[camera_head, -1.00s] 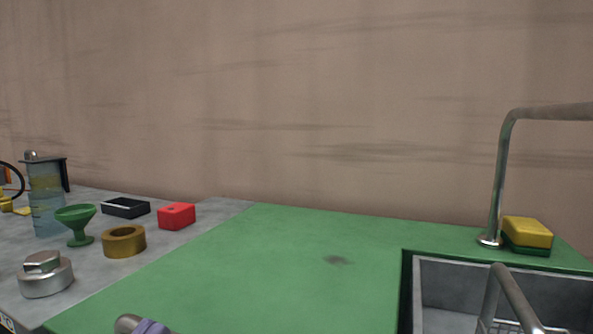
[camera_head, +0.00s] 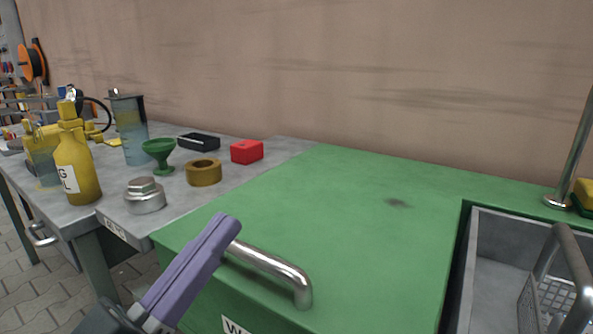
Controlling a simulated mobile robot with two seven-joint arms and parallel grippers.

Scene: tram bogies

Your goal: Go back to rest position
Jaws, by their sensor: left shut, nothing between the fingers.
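My left gripper (camera_head: 224,230) reaches up from the bottom left of the head view, with long purple fingers. Its fingers are shut with nothing between them. The fingertips overlap the left end of a bent metal handle (camera_head: 275,268) on the front of the green cabinet (camera_head: 330,215); I cannot tell whether they touch it. My right gripper is not in view.
A grey table (camera_head: 235,188) at left holds a yellow bottle (camera_head: 78,170), a green funnel (camera_head: 158,152), a brass ring (camera_head: 203,174), a red block (camera_head: 247,151) and a metal cap (camera_head: 145,196). A sink (camera_head: 500,235) lies right. The green top is mostly clear.

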